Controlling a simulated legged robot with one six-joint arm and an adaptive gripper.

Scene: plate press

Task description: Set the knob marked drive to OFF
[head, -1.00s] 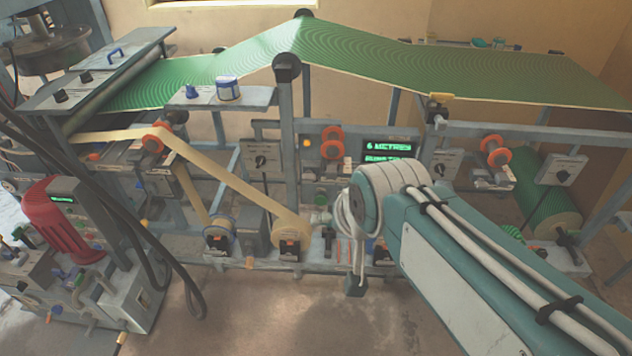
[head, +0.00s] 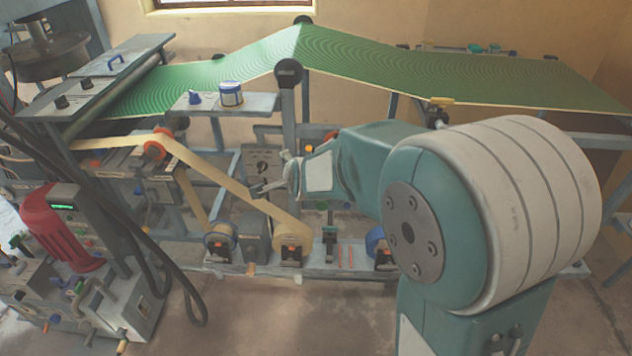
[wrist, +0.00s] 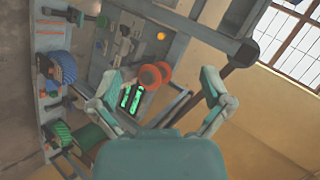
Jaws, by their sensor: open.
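A grey panel (head: 261,160) with a dark rotary knob (head: 262,168) stands on the frame left of the central post in the head view. Its label is too small to read, so I cannot tell whether this is the drive knob or where it points. A small pale panel (wrist: 122,46) with a dark fitting shows beyond the left finger. My arm hides the right-hand panels in the head view.
A tan web (head: 225,182) runs down to a roll left of my gripper. Green sheet (head: 420,75) spans overhead. A blue-rimmed tin (head: 231,94) stands on a shelf. A green-lit display (wrist: 131,98) and orange rollers (wrist: 152,76) lie near the fingers in the wrist view.

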